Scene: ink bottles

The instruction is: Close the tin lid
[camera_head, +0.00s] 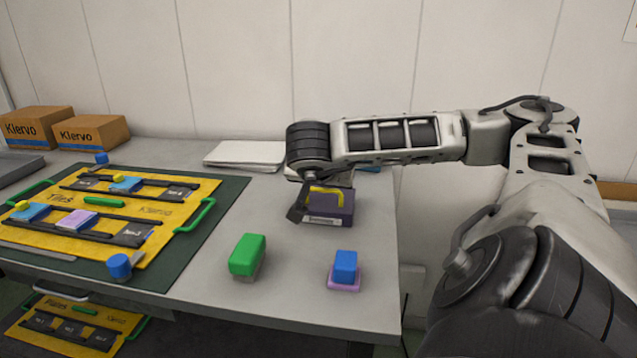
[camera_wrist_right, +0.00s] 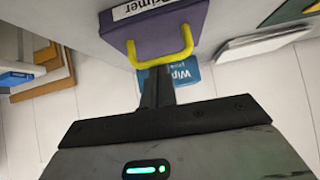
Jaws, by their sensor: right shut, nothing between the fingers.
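A dark purple tin (camera_head: 345,208) with a yellow handle (camera_head: 327,190) and a pale label stands on the table near its right side. In the right wrist view the tin (camera_wrist_right: 150,30) shows a label reading "Primer", and its yellow handle (camera_wrist_right: 165,60) is just beyond my fingertips. My right gripper (camera_head: 296,213) is shut and empty, at the tin's left side in the head view. In the wrist view its fingers (camera_wrist_right: 157,82) are together near the handle; I cannot tell whether they touch it. The arm partly hides the tin, and the lid's position is unclear. My left gripper is out of view.
A green block (camera_head: 247,254) and a blue block on a pink base (camera_head: 345,266) stand in front of the tin. A yellow tile board (camera_head: 150,240) lies on a dark mat at left. White sheets (camera_head: 245,155) and a blue wipes pack (camera_wrist_right: 187,80) lie behind.

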